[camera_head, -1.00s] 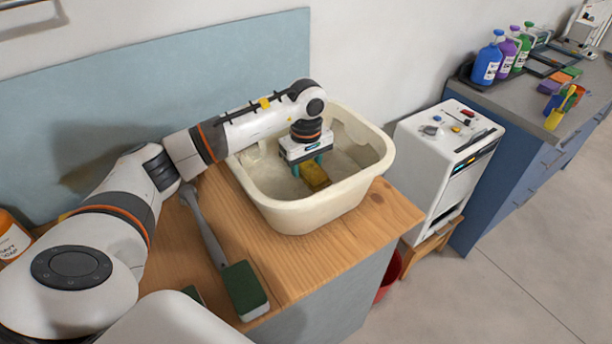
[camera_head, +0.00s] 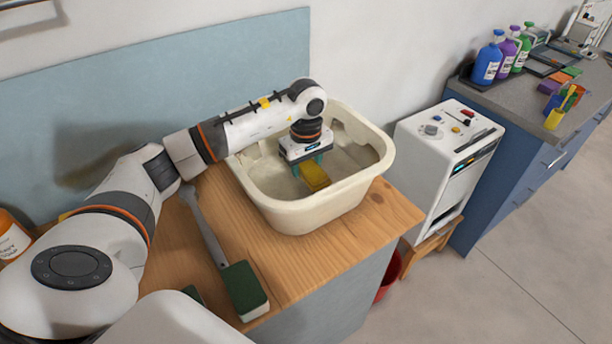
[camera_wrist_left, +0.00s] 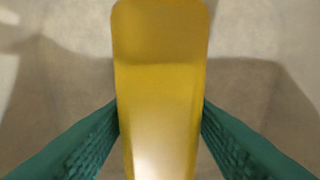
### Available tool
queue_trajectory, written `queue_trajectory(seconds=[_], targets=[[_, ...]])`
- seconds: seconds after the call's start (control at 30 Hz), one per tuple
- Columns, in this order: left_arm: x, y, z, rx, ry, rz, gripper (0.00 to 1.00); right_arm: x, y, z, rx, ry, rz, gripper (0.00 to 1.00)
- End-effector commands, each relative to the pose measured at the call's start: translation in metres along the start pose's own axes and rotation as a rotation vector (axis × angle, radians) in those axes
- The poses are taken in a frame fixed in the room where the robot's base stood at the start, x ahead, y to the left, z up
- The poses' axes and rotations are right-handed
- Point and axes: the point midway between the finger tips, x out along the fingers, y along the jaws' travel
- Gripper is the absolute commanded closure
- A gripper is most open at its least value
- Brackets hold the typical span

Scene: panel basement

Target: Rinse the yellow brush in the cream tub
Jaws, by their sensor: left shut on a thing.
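The cream tub (camera_head: 300,212) stands on the wooden top of a counter. My left arm reaches over its left rim, and my left gripper (camera_head: 308,168) points down inside it. The left gripper is shut on the yellow brush (camera_head: 316,178), which is inside the tub. In the left wrist view the yellow brush (camera_wrist_left: 160,85) stands between the two green fingers, with a finger touching each side. Its lower end and any bristles are hidden, and I cannot tell whether it touches the tub floor. My right gripper is not in view.
A long-handled scrubber with a green pad (camera_head: 243,287) lies on the wooden top (camera_head: 385,212) left of the tub. An orange-lidded jar (camera_head: 12,238) stands at the far left. A white cabinet (camera_head: 445,165) stands right of the tub, with a red bucket (camera_head: 388,275) below.

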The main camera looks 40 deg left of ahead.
Motion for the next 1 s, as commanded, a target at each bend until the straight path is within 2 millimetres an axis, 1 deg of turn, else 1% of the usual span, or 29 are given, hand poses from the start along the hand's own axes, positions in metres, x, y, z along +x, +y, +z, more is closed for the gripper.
queue_trajectory(seconds=[0.07,0.17,1.0], targets=[[0.0,0.0,0.0,0.0,0.0,0.001,0.74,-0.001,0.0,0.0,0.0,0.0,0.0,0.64],[-0.006,0.0,0.0,0.0,0.0,0.001,0.74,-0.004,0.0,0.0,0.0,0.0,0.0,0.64],[-0.074,0.0,0.0,0.0,-0.001,0.001,0.74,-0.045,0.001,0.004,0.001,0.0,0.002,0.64]])
